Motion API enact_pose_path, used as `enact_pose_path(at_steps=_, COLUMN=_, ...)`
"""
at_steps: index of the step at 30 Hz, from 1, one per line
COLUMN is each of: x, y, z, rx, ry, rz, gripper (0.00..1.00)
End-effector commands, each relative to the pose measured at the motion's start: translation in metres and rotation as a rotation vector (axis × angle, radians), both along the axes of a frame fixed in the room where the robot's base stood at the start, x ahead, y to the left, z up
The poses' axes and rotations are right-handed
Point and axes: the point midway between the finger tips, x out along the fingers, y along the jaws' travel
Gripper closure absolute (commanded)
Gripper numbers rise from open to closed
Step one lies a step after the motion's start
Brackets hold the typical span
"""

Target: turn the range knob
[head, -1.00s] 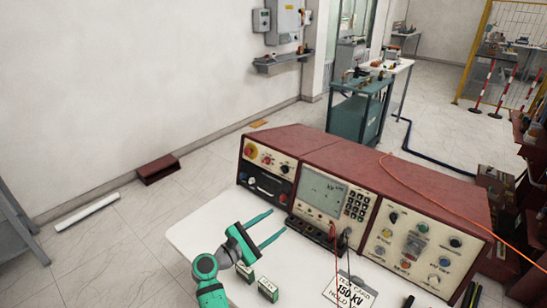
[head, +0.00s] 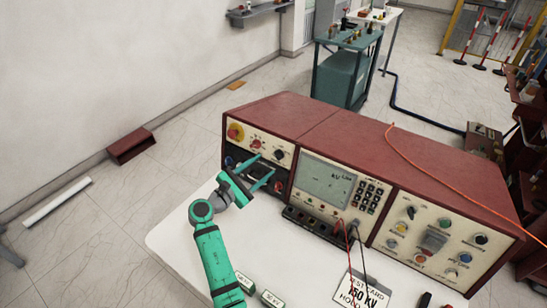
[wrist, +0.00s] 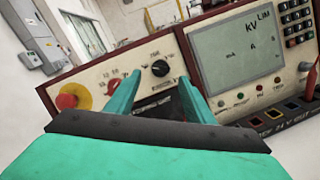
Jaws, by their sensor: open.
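The red console's left panel carries a black rotary knob (head: 280,154) with a white pointer mark. The same black knob shows between my fingers in the wrist view (wrist: 160,68). Small print above it is too blurred to read surely, so I cannot confirm that it is the range knob. My gripper (head: 265,166) is open and empty in front of this panel. In the wrist view its two green fingertips (wrist: 160,79) lie either side of and slightly below the knob, seemingly short of touching it. The panel's lower part is partly hidden by the fingers.
Left of the black knob are a red knob (wrist: 113,86) and a red emergency button (wrist: 72,97) on yellow. A display (head: 326,180) and keypad stand to the right. Red and black leads, a 150 kV card (head: 362,291) and small green blocks (head: 245,282) are on the white table.

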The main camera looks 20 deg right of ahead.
Motion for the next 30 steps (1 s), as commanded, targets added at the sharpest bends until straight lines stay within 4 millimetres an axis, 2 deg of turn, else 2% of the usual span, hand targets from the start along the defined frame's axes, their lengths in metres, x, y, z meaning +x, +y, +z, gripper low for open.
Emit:
enact_pose_path(at_steps=6, x=0.019, y=-0.035, z=0.0, rx=0.001, ry=0.0, rz=-0.003, gripper=0.52)
enact_pose_path(at_steps=12, x=0.03, y=-0.055, z=0.0, rx=0.0, ry=0.001, rz=-0.004, gripper=0.52)
enact_pose_path(at_steps=24, x=0.033, y=-0.061, z=0.0, rx=0.001, ry=0.001, rz=-0.004, gripper=0.52)
enact_pose_path(at_steps=25, x=0.033, y=-0.061, z=0.0, rx=0.001, ry=0.001, rz=-0.004, gripper=0.56)
enact_pose_path(at_steps=27, x=0.033, y=-0.061, z=0.0, rx=0.001, ry=0.0, rz=-0.003, gripper=0.73)
enact_pose_path(at_steps=30, x=0.033, y=-0.061, z=0.0, rx=0.001, ry=0.0, rz=-0.003, gripper=0.93)
